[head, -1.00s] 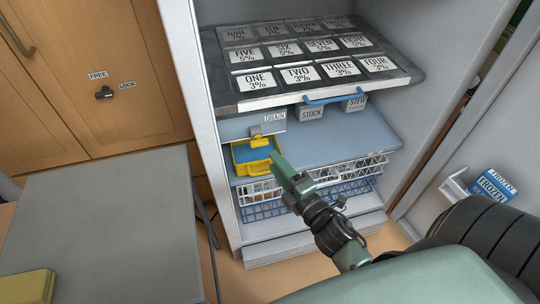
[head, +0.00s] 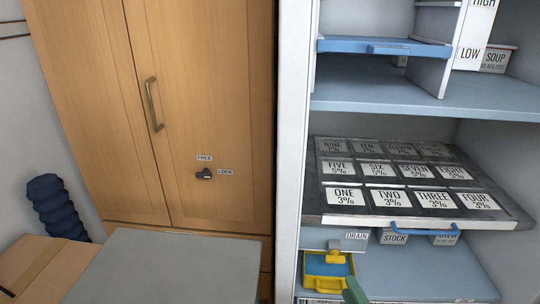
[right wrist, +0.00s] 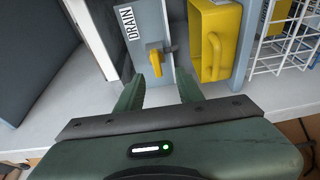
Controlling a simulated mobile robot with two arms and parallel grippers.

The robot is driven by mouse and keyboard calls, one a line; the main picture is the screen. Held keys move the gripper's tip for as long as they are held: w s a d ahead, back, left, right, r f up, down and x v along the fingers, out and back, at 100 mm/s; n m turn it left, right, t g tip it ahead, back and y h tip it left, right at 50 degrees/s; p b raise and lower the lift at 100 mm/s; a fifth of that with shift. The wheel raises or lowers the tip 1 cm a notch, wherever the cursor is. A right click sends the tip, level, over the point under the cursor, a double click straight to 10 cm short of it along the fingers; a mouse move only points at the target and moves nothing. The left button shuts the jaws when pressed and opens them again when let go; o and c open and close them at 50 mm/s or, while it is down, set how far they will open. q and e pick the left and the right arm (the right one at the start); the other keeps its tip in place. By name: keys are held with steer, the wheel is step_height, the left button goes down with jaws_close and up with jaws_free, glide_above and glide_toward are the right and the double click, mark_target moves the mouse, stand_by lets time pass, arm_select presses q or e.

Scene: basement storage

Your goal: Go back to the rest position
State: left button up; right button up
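My right gripper (right wrist: 158,88) is open in the right wrist view, with nothing between its two green fingers. Its fingertips are just short of the yellow drain tap (right wrist: 155,60) under the DRAIN label. In the head view only a green tip of my right gripper (head: 355,292) shows at the bottom edge. The tray also shows in the right wrist view (right wrist: 207,30), right of the fingers. My left gripper is in neither view.
A shelf with a rack of labelled lids (head: 390,218) and a blue handle juts out above the tray. A wooden cabinet (head: 215,100) with a FREE/LOCK knob stands left. A grey tabletop (head: 170,270) and a cardboard box (head: 35,262) are at lower left. White wire baskets (right wrist: 275,40) are beside the tray.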

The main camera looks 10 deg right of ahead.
steer(key=s+a+f+m+g, duration=0.1)
steer(key=s+f+m+g, duration=0.3)
steer(key=f, duration=0.6)
steer(key=s+a+f+m+g+h, duration=0.1)
steer(key=s+f+m+g, duration=0.35)
steer(key=f, duration=0.55)
steer(key=s+a+f+m+g, duration=0.1)
steer(key=s+f+m+g, duration=0.3)
steer(key=f, duration=0.6)
steer(key=s+a+f+m+g, duration=0.3)
steer(key=s+f+m, duration=0.15)
steer(key=s, duration=0.55)
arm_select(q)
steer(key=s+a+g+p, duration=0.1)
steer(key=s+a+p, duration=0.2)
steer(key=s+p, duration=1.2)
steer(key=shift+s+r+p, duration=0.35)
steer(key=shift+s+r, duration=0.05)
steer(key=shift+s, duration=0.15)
arm_select(e)
steer(key=s+d+n+g, duration=0.1)
steer(key=s+d, duration=0.2)
steer(key=s, duration=1.2)
steer(key=shift+s, duration=0.15)
